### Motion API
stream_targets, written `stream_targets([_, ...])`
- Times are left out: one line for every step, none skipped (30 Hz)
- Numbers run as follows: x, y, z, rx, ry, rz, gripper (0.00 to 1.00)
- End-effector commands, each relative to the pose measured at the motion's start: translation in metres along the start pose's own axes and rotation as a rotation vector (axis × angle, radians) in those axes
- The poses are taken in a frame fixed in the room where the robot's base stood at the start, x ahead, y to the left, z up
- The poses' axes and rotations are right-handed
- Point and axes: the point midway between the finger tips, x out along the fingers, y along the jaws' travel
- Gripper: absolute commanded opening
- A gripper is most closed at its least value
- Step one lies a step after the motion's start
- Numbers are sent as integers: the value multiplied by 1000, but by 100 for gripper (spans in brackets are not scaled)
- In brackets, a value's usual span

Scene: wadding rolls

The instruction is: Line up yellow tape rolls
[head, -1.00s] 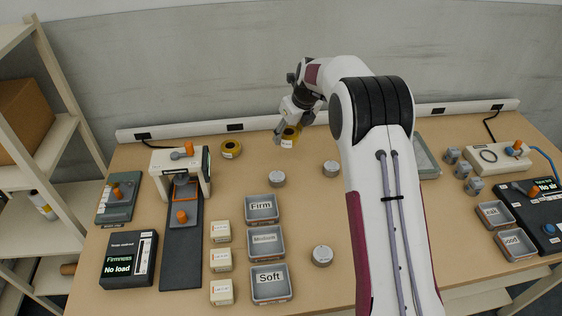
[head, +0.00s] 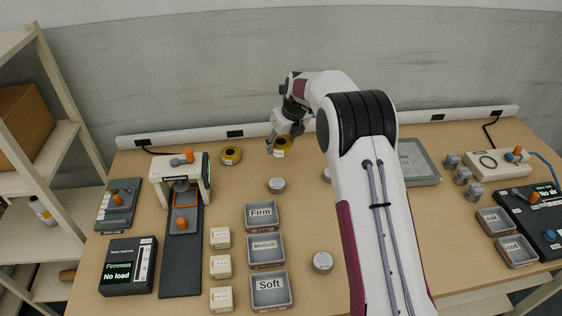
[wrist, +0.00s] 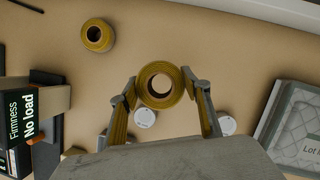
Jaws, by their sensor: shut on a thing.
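A yellow tape roll (head: 231,155) lies flat near the back of the table, left of my gripper. In the wrist view this roll (wrist: 97,35) shows at the upper left, apart from my gripper. My gripper (head: 276,147) is shut on a second yellow tape roll (head: 282,150), with one finger on each side of it. In the wrist view the held roll (wrist: 160,70) sits between the fingertips of my gripper (wrist: 160,88), its hole facing the camera. I cannot tell whether the held roll touches the table.
Grey-white round tins, one of them (head: 276,185), stand in front of the held roll. Labelled trays (head: 262,228) and a press-like device (head: 160,172) stand further forward and left. A power strip (head: 200,137) runs along the back. The table between the two rolls is clear.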

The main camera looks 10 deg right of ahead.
Motion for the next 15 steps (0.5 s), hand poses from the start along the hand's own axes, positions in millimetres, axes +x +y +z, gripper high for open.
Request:
stream_targets([7,0,-3,0,2,1,23])
stream_targets([11,0,-5,0,2,1,23])
stream_targets([16,0,-7,0,1,0,23])
stream_targets([20,0,-8,-1,2,0,23])
stream_targets([23,0,-10,-1,2,1,23])
stream_targets([26,0,-11,-1,1,0,23])
stream_targets([28,0,-12,-2,0,0,23])
stream_targets([30,0,-12,-2,0,0,23])
stream_targets([31,0,-13,-2,0,0,23])
stream_targets([32,0,-13,-2,-1,0,23])
stream_targets([33,0,-13,-2,-1,0,23])
stream_targets([33,0,-13,-1,-1,0,23])
stream_targets([33,0,-13,-2,-1,0,23])
stream_targets([33,0,-13,-2,-1,0,23])
stream_targets([33,0,-13,-2,-1,0,23])
